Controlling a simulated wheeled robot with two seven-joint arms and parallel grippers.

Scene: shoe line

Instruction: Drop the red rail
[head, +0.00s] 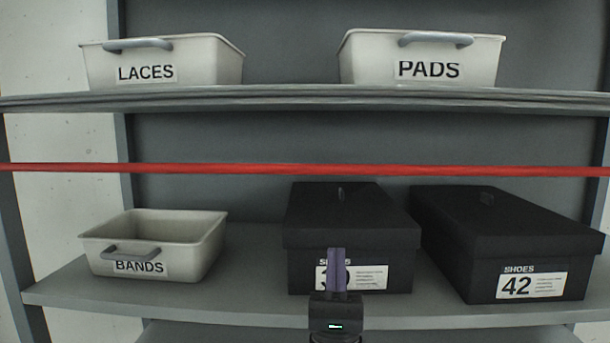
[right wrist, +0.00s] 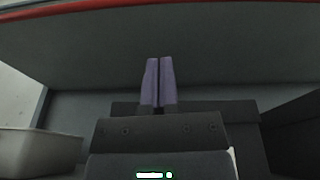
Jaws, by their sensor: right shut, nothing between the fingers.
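The red rail (head: 300,170) runs straight across the front of the shelf unit in the head view, between the upper and lower shelves. It passes above the black shoe boxes and the BANDS bin. In the right wrist view the rail (right wrist: 110,8) crosses the top edge. My right gripper (head: 337,252) is in front of the middle shoe box, below the rail and apart from it. Its purple fingers (right wrist: 159,62) are together with nothing between them. My left gripper is in neither view.
The upper shelf (head: 300,98) holds a LACES bin (head: 210,60) and a PADS bin (head: 420,50). The lower shelf (head: 250,290) holds an open BANDS bin (head: 205,255), a middle shoe box (head: 345,215) and a size 42 shoe box (head: 505,225). A bare stretch lies between the BANDS bin and the middle box.

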